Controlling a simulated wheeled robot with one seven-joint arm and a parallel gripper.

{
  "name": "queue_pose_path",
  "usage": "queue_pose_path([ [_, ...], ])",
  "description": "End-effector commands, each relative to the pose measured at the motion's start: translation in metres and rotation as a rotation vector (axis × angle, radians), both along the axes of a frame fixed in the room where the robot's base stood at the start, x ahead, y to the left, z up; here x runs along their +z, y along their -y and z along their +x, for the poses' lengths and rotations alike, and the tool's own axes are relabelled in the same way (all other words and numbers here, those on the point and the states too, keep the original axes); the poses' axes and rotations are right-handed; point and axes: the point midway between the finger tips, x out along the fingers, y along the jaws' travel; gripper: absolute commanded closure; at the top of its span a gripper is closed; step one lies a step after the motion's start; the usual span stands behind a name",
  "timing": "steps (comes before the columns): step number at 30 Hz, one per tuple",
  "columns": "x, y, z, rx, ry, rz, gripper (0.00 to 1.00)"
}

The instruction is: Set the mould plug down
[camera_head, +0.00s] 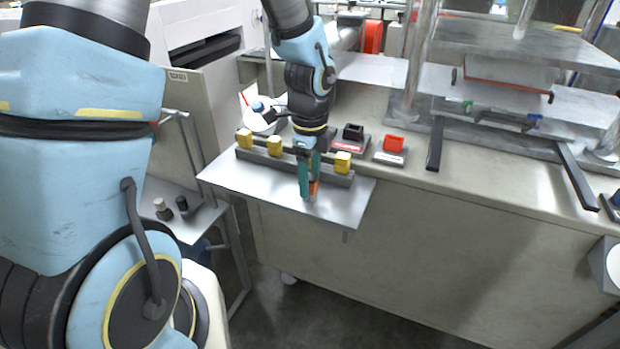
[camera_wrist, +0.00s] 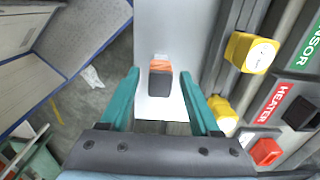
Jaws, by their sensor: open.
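The mould plug is probably the small piece with an orange band and a dark grey face (camera_wrist: 160,82) in the wrist view. It sits between my fingers, with a visible gap on each side. In the head view only a bit of its orange (camera_head: 314,188) shows beside the fingers. My gripper (camera_head: 308,192) points down over the pale metal shelf (camera_head: 240,180). Its teal fingers are open in the wrist view (camera_wrist: 161,76), one on each side of the plug. The plug's underside is hidden, but it appears to be at the shelf surface.
A grey bar (camera_head: 325,174) with several yellow blocks (camera_head: 343,162) runs along the shelf just behind my gripper. Dark (camera_head: 353,133) and red (camera_head: 393,143) pieces on labelled stands are on the bench behind. The shelf's front edge is close, with floor below.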

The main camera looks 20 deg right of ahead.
Motion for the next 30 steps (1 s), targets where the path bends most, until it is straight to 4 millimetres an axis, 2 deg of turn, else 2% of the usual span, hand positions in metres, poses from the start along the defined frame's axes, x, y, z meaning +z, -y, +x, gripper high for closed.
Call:
queue_pose_path([
  [15, 0.097, 0.0, 0.002, 0.002, 0.005, -0.002, 0.37],
  [21, 0.115, 0.0, 0.001, 0.001, 0.002, -0.001, 0.37],
  [26, 0.118, 0.0, 0.001, 0.002, 0.001, 0.0, 0.37],
  [28, 0.117, -0.005, 0.003, 0.036, 0.003, 0.0, 0.37],
  [30, 0.115, -0.018, 0.008, 0.139, 0.008, -0.003, 0.37],
])
